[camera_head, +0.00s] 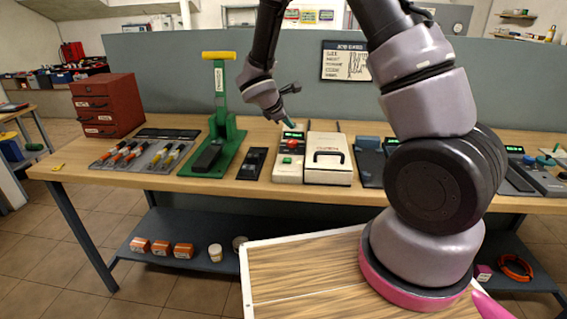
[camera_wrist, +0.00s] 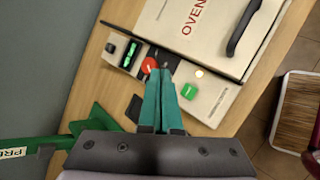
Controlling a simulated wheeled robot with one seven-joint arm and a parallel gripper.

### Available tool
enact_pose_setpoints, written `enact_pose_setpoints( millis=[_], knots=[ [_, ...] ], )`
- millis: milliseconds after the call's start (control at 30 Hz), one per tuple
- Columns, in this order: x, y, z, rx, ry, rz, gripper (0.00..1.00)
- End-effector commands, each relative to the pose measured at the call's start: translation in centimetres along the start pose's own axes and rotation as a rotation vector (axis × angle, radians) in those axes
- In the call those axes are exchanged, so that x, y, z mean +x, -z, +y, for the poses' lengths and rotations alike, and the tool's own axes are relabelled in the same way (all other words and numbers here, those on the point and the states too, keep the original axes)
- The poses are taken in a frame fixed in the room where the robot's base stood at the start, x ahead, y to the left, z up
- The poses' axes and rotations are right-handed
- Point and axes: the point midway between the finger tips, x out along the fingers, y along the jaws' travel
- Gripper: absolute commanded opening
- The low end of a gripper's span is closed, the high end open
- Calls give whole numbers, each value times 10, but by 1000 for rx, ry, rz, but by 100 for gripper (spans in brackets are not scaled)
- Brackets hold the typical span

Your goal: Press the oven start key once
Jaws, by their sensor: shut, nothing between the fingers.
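The oven (camera_head: 327,158) is a cream box with a dark handle on the bench; its lettering shows large in the wrist view (camera_wrist: 195,22). Its control panel (camera_head: 284,176) stands along its left side, with a lit green display, a red knob (camera_wrist: 149,65) and a green key (camera_wrist: 189,91). No start label is readable. My gripper (camera_head: 291,124) is over the back part of this panel, near the display. In the wrist view its teal fingers (camera_wrist: 163,72) are together and empty, their tips beside the red knob. The green key is clear, to the right of the fingers. Contact cannot be told.
A green lever press (camera_head: 217,125) stands left of the panel, with a small dark tray (camera_head: 252,164) between. Further left are a tool tray (camera_head: 147,155) and a red drawer cabinet (camera_head: 108,103). Other instruments (camera_head: 369,165) stand right of the oven. A grey partition (camera_head: 165,70) rises behind.

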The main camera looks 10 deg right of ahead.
Motion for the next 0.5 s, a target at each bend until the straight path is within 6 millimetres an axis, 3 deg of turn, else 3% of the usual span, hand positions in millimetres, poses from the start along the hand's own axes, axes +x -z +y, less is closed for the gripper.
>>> enact_pose_setpoints(
  millis=[133, 500],
  knots=[
    [8, 14, -2, -64, -18, 4, 0],
    [8, 16, -2, -70, -21, 5, 0]
  ],
)
